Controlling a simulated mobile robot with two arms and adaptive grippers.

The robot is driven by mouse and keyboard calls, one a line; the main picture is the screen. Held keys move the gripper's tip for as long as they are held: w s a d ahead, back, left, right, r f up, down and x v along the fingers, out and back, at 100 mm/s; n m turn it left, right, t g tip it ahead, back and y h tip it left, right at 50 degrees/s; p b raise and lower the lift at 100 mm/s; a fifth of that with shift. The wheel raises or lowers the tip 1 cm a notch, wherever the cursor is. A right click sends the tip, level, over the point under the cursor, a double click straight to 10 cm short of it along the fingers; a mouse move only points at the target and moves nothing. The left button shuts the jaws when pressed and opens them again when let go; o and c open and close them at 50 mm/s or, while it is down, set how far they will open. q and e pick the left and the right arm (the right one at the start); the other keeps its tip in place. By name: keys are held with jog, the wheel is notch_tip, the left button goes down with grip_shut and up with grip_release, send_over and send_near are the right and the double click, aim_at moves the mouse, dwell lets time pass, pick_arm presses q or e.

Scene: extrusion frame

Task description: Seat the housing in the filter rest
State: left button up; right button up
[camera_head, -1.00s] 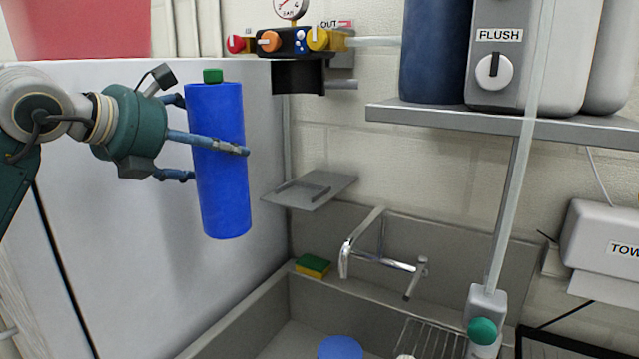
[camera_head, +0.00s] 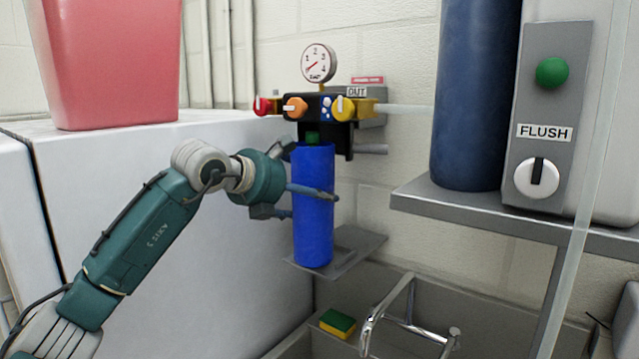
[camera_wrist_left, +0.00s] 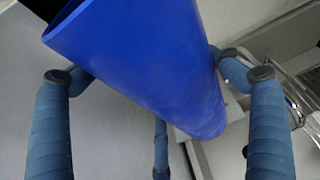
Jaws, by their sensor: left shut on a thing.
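In the left wrist view the housing (camera_wrist_left: 150,65) fills the space between the fingers. In the head view its lower end overlaps the filter rest (camera_head: 352,252), a grey wall plate; I cannot tell whether they touch. My right gripper is not in view.
The sink with its tap (camera_head: 392,315) and a sponge (camera_head: 337,322) lies below. A grey shelf (camera_head: 480,215) with a dark blue tank (camera_head: 472,110) and a FLUSH panel (camera_head: 545,105) is at right. A white cabinet (camera_head: 150,210) with a red bin (camera_head: 108,60) stands at left.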

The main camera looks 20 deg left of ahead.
pick_arm(q)
jog(key=p+x, duration=0.3)
jog(key=x, duration=0.1)
jog(key=shift+w+r, duration=0.1)
jog(key=shift+r, duration=0.1)
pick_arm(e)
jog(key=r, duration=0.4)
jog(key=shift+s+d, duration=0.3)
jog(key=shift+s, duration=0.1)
pick_arm(q)
jog(key=o, duration=1.1)
jog(key=shift+w+f, duration=0.1)
jog(key=shift+f, duration=0.1)
jog(key=shift+o, duration=1)
jog(key=shift+d+r, duration=0.1)
jog(key=shift+d, duration=0.05)
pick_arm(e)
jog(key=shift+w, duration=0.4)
